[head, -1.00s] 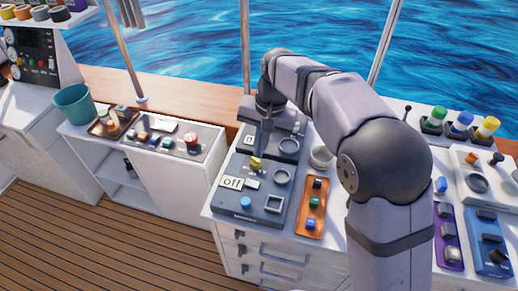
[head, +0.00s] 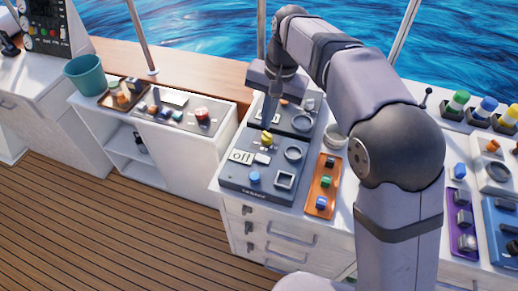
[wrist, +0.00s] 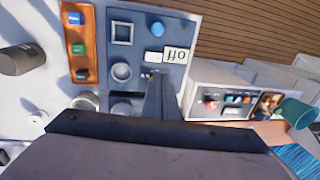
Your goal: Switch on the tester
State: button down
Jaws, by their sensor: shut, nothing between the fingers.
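The tester (head: 232,186) is a dark grey-blue panel on the white cabinet, with its name on the front edge. It carries a white label reading "off" (head: 240,157), a yellow knob (head: 266,139), a blue button (head: 254,177), a round ring and a square frame. In the wrist view the "off" label (wrist: 178,55) appears upside down beside the blue button (wrist: 157,28). My gripper (head: 267,126) is shut and empty, pointing down at the yellow knob's far side. Whether it touches the knob cannot be told. In the wrist view my fingers (wrist: 154,82) cover the knob area.
An orange panel (head: 314,205) with coloured buttons lies right of the tester, and another dark panel (head: 300,124) behind it. A white round part (head: 335,136) stands close by. A teal bucket (head: 84,75) and a button panel (head: 180,121) are on the left counter.

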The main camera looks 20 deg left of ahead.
aim_at(257, 156)
jog(key=f+p, duration=0.1)
jog(key=f, duration=0.3)
jog(key=a+f+p, duration=0.1)
jog(key=f, duration=0.4)
jog(key=a+f+p, duration=0.1)
jog(key=f+p, duration=0.1)
jog(key=f, duration=0.2)
jog(key=shift+f, duration=0.15)
jog(key=shift+a+f, duration=0.1)
jog(key=shift+f, duration=0.15)
jog(key=shift+a+f, duration=0.15)
jog(key=shift+f, duration=0.2)
jog(key=shift+d, duration=0.35)
jog(key=shift+d+r, duration=0.2)
jog(key=shift+d, duration=0.35)
jog(key=shift+a, duration=0.1)
